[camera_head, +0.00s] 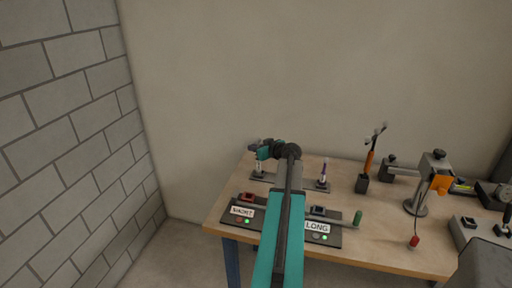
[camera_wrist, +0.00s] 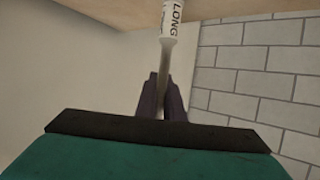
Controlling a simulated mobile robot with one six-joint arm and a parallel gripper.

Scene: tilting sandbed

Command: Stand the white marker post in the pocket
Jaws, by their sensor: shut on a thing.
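In the wrist view my gripper (camera_wrist: 161,85) is shut on a slim grey rod whose far end is a white section printed LONG (camera_wrist: 173,18); I take this for the marker post. In the head view my gripper (camera_head: 256,150) is over the left end of a dark strip (camera_head: 290,183) at the back of the table. Part of a pale upright shows below the gripper there; whether it touches the strip is too small to tell. I cannot make out a pocket for certain. A purple and white upright (camera_head: 323,172) stands at the strip's right end.
Two panels with green lights stand at the table's (camera_head: 385,238) front, one labelled LONG (camera_head: 317,226). An orange-handled tool (camera_head: 369,164) and a metal stand (camera_head: 420,195) are to the right. A block wall (camera_head: 70,120) is at the left.

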